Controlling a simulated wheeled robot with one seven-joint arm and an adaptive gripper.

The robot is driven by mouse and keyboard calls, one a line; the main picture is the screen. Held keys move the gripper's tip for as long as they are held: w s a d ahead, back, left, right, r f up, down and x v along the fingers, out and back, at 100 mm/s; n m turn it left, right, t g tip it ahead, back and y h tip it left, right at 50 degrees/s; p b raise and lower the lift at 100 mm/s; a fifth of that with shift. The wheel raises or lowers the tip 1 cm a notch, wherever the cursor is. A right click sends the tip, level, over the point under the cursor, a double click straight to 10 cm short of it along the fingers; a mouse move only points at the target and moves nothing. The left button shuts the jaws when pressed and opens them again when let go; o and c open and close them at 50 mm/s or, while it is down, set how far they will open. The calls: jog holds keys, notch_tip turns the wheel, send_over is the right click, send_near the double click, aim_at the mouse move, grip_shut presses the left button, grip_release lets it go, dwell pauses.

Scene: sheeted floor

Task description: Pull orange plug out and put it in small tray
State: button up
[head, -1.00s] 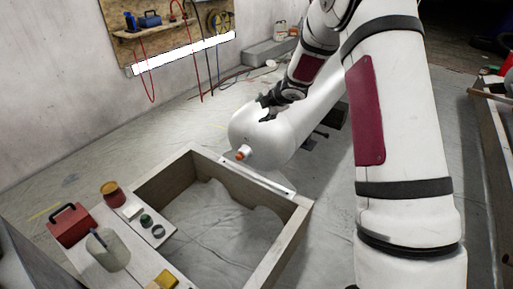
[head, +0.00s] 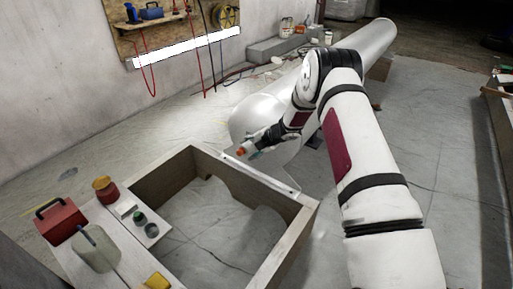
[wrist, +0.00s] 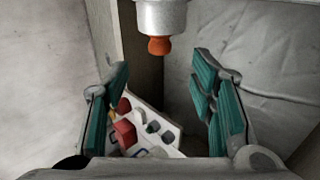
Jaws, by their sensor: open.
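The orange plug (head: 240,152) sits in the end of a short metal neck on the rounded end of a large white cylinder (head: 250,115). In the wrist view the plug (wrist: 158,46) points out of the metal neck (wrist: 162,15), above and between my fingers. My gripper (wrist: 160,95) is open and empty, its teal pads apart and not touching the plug. In the head view my gripper (head: 256,144) is close beside the plug.
A wooden-walled frame (head: 165,172) stands below the cylinder's end, with sheeting inside. The bench at lower left holds a red toolbox (head: 62,220), a pale canister (head: 97,250), a red jar (head: 105,190) and a yellow item (head: 157,282).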

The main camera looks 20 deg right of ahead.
aim_at(240, 152)
jog(key=b+x, duration=0.1)
jog(key=x, duration=0.6)
jog(key=shift+b, duration=0.35)
jog(key=shift+r, duration=0.1)
grip_shut()
jog(key=shift+s+a, duration=0.1)
jog(key=shift+a, duration=0.1)
jog(key=shift+s+a, duration=0.5)
jog(key=shift+a, duration=0.15)
jog(key=shift+s+a+b, duration=0.45)
jog(key=shift+s+a, duration=0.5)
jog(key=shift+a, duration=0.2)
jog(key=shift+s+a+b, duration=0.55)
jog(key=shift+a+b, duration=0.25)
jog(key=shift+a, duration=0.05)
jog(key=shift+s+a+b, duration=0.6)
jog(key=shift+a+b, duration=0.2)
